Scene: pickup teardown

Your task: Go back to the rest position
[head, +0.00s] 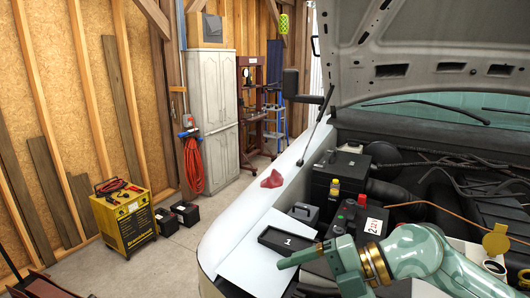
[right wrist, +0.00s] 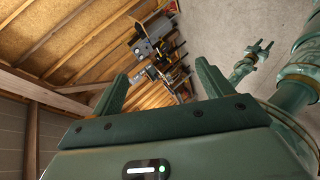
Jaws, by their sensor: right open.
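My right gripper (head: 297,258) reaches in from the right in the head view, low over the front of the open engine bay, its jaws pointing left and seen from the side. In the right wrist view my right gripper (right wrist: 162,88) has its two fingers wide apart with nothing between them. A green arm end of mine, apparently my left gripper (right wrist: 252,60), shows small at the upper right of that view over grey floor. Its jaw state is unclear, and it is not seen in the head view.
The vehicle's fender (head: 225,228) carries a black tray marked 1 (head: 287,240) and a red cloth (head: 272,180). A battery marked 2 (head: 373,224) is close behind my arm. The raised hood (head: 440,50) hangs above. A yellow charger (head: 125,222) stands on the floor at left.

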